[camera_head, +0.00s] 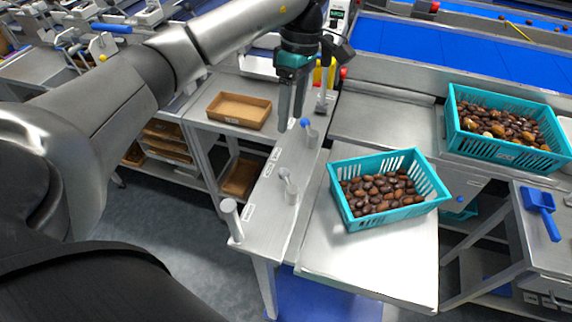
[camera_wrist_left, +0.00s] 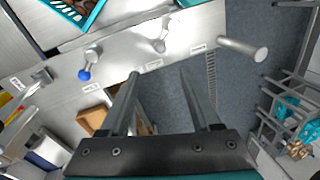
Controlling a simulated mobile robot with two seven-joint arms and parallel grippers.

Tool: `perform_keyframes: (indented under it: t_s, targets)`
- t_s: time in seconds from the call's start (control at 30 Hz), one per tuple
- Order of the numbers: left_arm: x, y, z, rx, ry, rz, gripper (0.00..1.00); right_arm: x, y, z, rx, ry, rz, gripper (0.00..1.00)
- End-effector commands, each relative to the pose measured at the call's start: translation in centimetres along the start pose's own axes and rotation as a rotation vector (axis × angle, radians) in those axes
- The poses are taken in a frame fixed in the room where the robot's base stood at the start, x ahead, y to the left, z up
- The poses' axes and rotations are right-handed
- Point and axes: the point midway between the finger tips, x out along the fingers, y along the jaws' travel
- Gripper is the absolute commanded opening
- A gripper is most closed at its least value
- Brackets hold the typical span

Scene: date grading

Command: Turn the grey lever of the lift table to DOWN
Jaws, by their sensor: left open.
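The grey lever (camera_head: 288,185) stands on a narrow steel panel (camera_head: 262,222), and its handle leans up and to the left in the head view. It also shows in the left wrist view (camera_wrist_left: 160,45), ahead of the fingertips. Small labels lie beside it, too small to read. My left gripper (camera_head: 291,122) is open and empty, pointing down, above and behind the grey lever and close to the blue-knobbed lever (camera_head: 307,130). In the left wrist view its two fingers (camera_wrist_left: 160,75) are apart, with nothing between them. My right gripper is not in view.
A teal crate of dates (camera_head: 340,205) stands on the steel table (camera_head: 375,262) right of the panel. A grey post (camera_head: 230,215) rises at the panel's near end. A brown tray (camera_head: 238,109) lies on the bench to the left. Another teal crate (camera_head: 505,152) stands right.

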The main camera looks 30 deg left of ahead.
Motion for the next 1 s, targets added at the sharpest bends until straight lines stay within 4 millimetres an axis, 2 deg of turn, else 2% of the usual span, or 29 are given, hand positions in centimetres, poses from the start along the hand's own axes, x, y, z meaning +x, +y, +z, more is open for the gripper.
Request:
perform_keyframes:
  t_s: [0.27,0.7,0.83,1.0]
  targets:
    - [4.5,-0.1,0.1,0.002,-0.003,-0.005,0.64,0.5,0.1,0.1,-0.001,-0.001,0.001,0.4]
    - [12.5,-0.1,0.2,0.001,-0.005,-0.004,0.64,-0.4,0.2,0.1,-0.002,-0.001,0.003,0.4]
    - [13.8,-0.1,0.2,0.001,-0.004,-0.002,0.64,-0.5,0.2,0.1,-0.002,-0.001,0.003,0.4]
    - [14.3,0.0,0.2,0.002,-0.005,0.001,0.64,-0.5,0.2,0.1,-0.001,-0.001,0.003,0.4]
